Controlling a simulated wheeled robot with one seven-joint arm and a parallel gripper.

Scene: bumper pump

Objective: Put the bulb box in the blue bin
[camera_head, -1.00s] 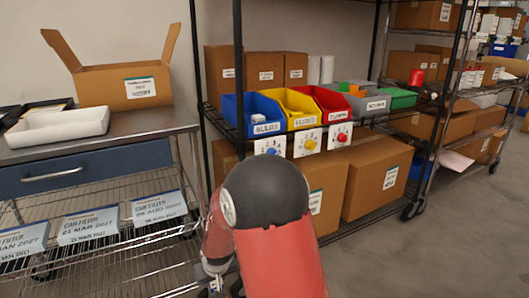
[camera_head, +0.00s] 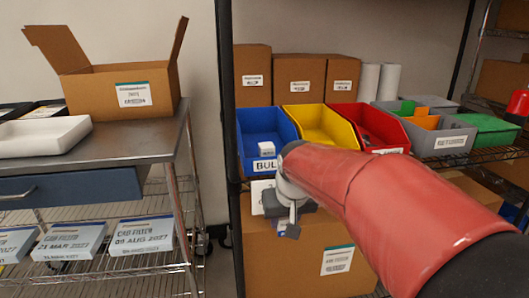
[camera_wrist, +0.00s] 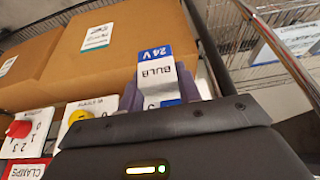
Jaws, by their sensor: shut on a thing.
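The bulb box (camera_wrist: 155,75), white with a blue "24 V" band, is between the two fingers of my gripper (camera_wrist: 166,88) in the wrist view. My gripper (camera_head: 287,212) is shut on it, in front of the shelf and below the front of the blue bin.
A yellow bin (camera_head: 318,122), red bin (camera_head: 366,118) and grey bin (camera_head: 448,140) stand to the right. A black shelf post (camera_head: 227,100) rises just left of the blue bin. A large carton (camera_head: 310,262) sits below. A steel table (camera_head: 130,140) stands left.

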